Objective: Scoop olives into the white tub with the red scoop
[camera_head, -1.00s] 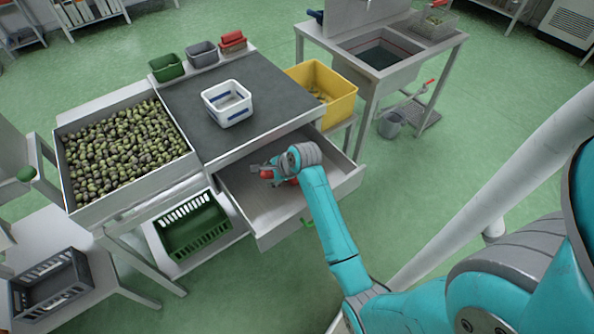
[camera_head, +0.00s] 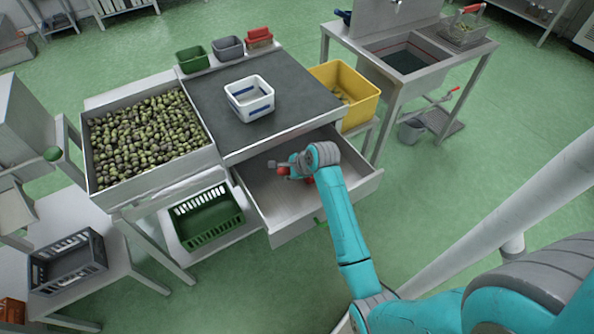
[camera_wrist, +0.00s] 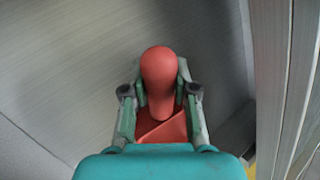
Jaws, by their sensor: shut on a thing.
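The red scoop (camera_wrist: 159,80) is between the fingers of my gripper (camera_wrist: 160,103) in the wrist view, its rounded handle pointing up the picture. My gripper (camera_head: 284,170) is shut on it, inside or just above the open drawer (camera_head: 272,210); the exact height is hard to tell. In the head view only small red parts of the scoop (camera_head: 283,171) show beside my wrist. The white tub (camera_head: 250,102) stands upright on the dark worktop, with blue marks on its side. The olives (camera_head: 150,130) fill a wide metal bin (camera_head: 160,178) left of the worktop.
Small green (camera_head: 192,62), grey (camera_head: 229,50) and red (camera_head: 259,40) containers line the worktop's back edge. A yellow bin (camera_head: 362,107) stands at its right, near a sink (camera_head: 410,58). A green crate (camera_head: 205,220) sits below. The drawer walls surround my gripper.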

